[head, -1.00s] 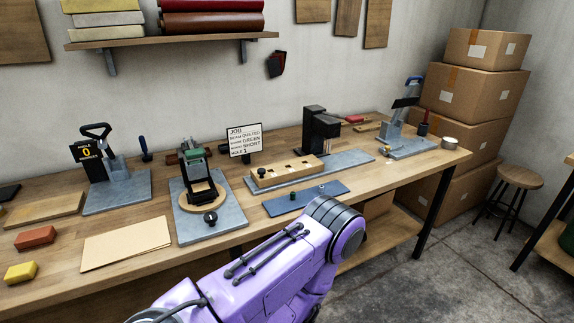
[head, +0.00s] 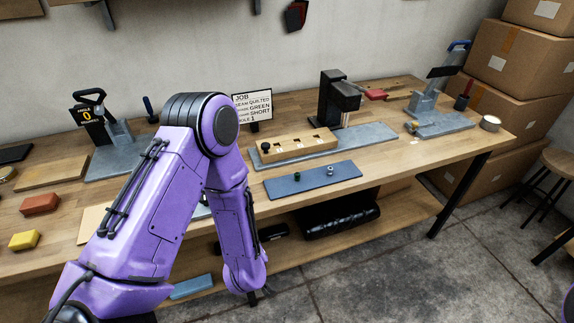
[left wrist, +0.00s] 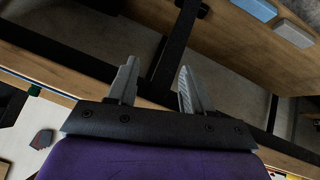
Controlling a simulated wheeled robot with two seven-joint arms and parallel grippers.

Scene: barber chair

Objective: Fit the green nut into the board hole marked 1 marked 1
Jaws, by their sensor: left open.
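The small green nut (head: 297,180) stands on a blue mat (head: 312,182) near the front edge of the bench, left of a silver ring-shaped part (head: 330,171). The wooden board (head: 300,147) with several dark holes lies behind the mat on a grey plate; its hole labels are too small to read. My left gripper (head: 259,297) hangs below bench height in front of the bench, well below the mat. In the left wrist view the left gripper (left wrist: 157,85) is open, with nothing between its fingers. My right gripper is out of view.
A job sign (head: 253,107) behind the board reads green, short, hole 1. The wooden bench (head: 400,165) has a lower shelf (head: 405,222) with a black roll. My left arm hides part of the bench.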

